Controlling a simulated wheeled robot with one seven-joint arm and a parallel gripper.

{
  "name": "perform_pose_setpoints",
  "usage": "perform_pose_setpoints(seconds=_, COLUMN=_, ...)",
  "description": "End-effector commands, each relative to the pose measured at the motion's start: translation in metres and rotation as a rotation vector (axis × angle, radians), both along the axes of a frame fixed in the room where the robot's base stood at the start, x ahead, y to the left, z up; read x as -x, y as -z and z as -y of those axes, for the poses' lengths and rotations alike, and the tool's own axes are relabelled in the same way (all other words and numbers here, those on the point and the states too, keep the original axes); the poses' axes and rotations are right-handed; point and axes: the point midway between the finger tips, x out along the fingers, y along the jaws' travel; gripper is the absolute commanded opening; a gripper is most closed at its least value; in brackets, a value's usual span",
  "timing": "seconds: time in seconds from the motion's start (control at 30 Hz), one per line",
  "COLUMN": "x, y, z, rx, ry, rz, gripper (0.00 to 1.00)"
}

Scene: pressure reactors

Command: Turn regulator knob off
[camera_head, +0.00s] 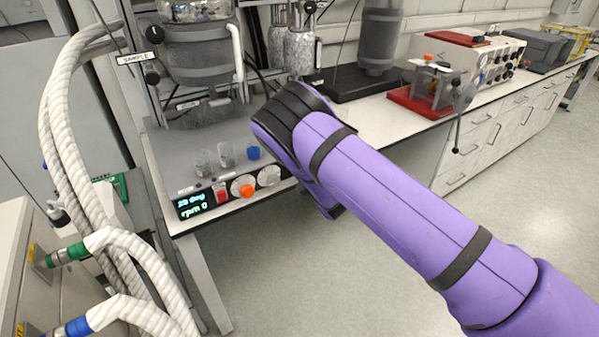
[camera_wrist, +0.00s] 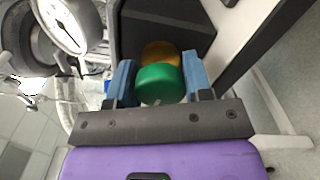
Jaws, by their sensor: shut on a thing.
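A round green regulator knob (camera_wrist: 159,86) with a gold-coloured part (camera_wrist: 160,53) behind it shows in the wrist view. My gripper (camera_wrist: 158,78) has a blue finger on each side of the knob and is shut on it. In the head view, my purple arm reaches toward the bench, and its far end hides the gripper and the green knob.
A pressure gauge (camera_wrist: 62,22) is left of the knob in the wrist view. In the head view, a control box with a lit display (camera_head: 192,204) and an orange knob (camera_head: 247,190) stands on the bench. Thick white hoses (camera_head: 62,130) run down the left. The floor at right is clear.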

Motion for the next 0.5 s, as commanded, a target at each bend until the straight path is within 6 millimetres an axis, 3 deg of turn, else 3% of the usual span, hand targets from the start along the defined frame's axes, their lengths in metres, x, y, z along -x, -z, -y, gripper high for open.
perform_pose_setpoints(seconds=0.5, x=0.001, y=0.0013, z=-0.0005, rx=0.08, ry=-0.001, rz=0.051, gripper=0.23)
